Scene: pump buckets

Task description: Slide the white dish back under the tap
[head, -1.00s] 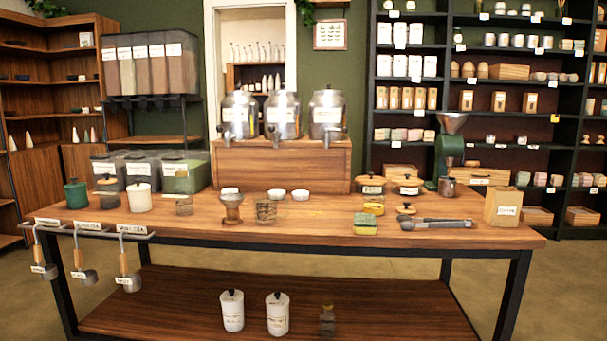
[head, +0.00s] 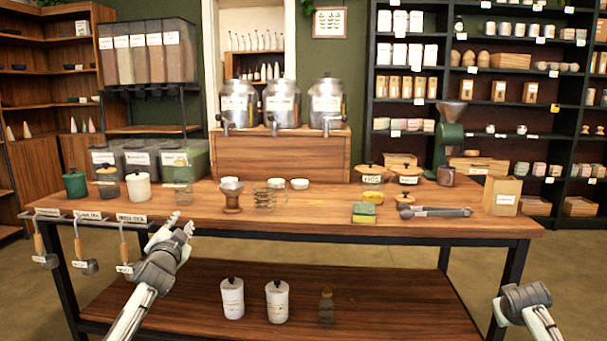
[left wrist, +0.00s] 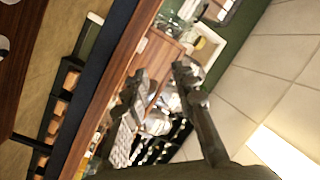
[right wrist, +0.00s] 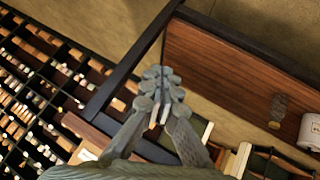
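Small white dishes stand on the long wooden table (head: 330,215): a left one (head: 230,183) close behind a wooden-based item, a middle one (head: 276,183) partly behind a wire-like holder, and a right one (head: 299,184) in the open. Three metal urns, left (head: 239,104), middle (head: 282,103) and right (head: 327,103), have taps at their fronts and stand on a wooden box (head: 282,155) behind the dishes. My left gripper (head: 180,224) is open and empty at the table's front edge, left of the dishes. My right gripper (right wrist: 160,75) looks shut and empty, seen only in the right wrist view.
Jars (head: 138,187) stand on the table's left, with hanging scoops (head: 84,258) below. A sponge (head: 364,212), tongs (head: 436,212) and a wooden box (head: 502,195) are on the right. Two white canisters (head: 232,298) (head: 277,301) stand on the lower shelf.

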